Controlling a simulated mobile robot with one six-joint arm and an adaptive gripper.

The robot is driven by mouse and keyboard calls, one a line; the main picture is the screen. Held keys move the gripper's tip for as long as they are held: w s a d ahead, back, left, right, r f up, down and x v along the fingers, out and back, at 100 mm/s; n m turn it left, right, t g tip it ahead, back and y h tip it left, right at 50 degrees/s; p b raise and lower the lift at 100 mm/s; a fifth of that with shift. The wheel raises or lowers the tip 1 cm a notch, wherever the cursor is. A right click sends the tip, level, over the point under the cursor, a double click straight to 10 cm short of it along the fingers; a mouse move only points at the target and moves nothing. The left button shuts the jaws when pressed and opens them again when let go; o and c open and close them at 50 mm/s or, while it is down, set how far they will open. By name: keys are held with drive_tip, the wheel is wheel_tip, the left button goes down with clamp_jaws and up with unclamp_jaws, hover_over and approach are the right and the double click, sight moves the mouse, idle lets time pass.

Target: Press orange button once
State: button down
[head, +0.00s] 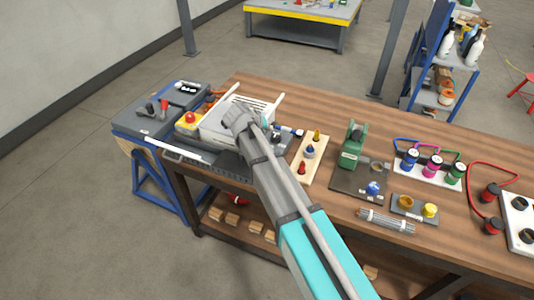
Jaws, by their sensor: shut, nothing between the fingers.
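A small grey box (416,217) lies near the front edge of the wooden bench, right of centre. On it are an orange-brown round button (405,202) on the left and a bright yellow one on the right. Nothing touches the orange button. My arm crosses the middle of the picture from the bottom, and its far end is over the left part of the bench, well left of the grey box. My gripper's fingers cannot be made out in this view.
A green device (351,146) stands on a dark plate left of the grey box. A ribbed metal cylinder (386,221) lies close in front. Blue, magenta and green capped canisters (432,167) stand behind, and a red cable (472,182) curves at right. A white vented case sits at left.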

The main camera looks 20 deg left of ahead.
drive_tip(key=shift+a, duration=0.2)
drive_tip(key=shift+f, duration=0.15)
wheel_tip(320, 180, down, 8)
drive_tip(key=b, duration=0.8)
drive_tip(key=shift+f+b, duration=0.25)
drive_tip(key=shift+b, duration=0.15)
drive_tip(key=shift+f+b, duration=0.95)
idle(2.5)
drive_tip(key=shift+r, duration=0.15)
idle(0.3)
drive_tip(key=shift+r+p, duration=0.85)
drive_tip(key=shift+p, duration=0.15)
drive_tip(key=shift+r+p, duration=2.5)
